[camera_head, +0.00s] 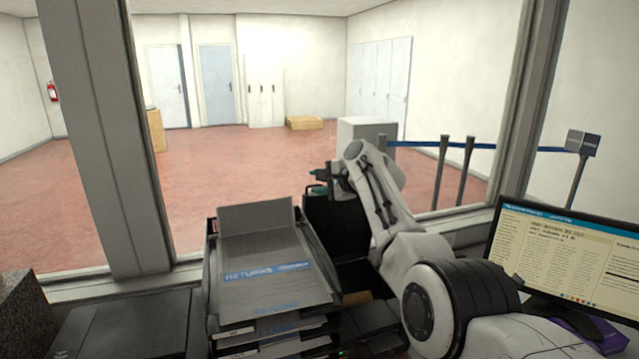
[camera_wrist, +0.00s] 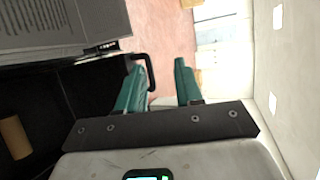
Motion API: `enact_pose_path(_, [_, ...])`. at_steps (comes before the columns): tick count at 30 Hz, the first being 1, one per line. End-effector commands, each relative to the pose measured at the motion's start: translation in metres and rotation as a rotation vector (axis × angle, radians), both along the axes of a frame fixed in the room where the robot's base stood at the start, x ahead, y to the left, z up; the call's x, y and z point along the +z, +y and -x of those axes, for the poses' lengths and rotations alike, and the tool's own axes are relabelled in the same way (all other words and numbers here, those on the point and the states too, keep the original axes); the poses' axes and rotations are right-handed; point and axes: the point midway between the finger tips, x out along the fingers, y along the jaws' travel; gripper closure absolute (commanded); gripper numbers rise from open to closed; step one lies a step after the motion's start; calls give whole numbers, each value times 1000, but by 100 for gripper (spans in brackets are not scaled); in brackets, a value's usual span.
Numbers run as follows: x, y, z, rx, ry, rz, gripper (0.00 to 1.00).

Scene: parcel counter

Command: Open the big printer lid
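The big printer (camera_head: 375,325) stands right of the stacked trays, partly hidden by my arm. Its black lid (camera_head: 330,222) stands up steeply, and the dark inside with a brown roll (camera_head: 357,298) shows below it. The roll also shows in the wrist view (camera_wrist: 15,137). My gripper (camera_head: 320,183) is at the lid's upper edge. In the wrist view my gripper (camera_wrist: 160,63) has its two green fingers apart. A black handle (camera_wrist: 152,72) curves beside the left finger and reaches partly into the gap. Whether it touches the finger I cannot tell.
Stacked trays with RETURNS sheets (camera_head: 270,275) stand close left of the printer. A monitor (camera_head: 565,255) is at the right, and a dark flat machine (camera_head: 125,325) at the left. A window frame post (camera_head: 110,140) rises behind the counter.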

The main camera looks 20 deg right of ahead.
Motion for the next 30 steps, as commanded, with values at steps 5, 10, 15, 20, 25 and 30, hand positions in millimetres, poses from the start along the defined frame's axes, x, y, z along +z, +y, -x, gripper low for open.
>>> enact_pose_path(5, [-2, 0, 0, 0, 3, 0, 66])
enact_pose_path(10, [-3, 0, 1, 1, 5, 0, 66])
enact_pose_path(15, [-2, -1, 4, 4, 4, -2, 66])
enact_pose_path(20, [2, -4, 12, 6, 2, -1, 66])
enact_pose_path(25, [5, -10, 25, 0, 4, 1, 66])
enact_pose_path(30, [11, -17, 40, 1, 2, -1, 66])
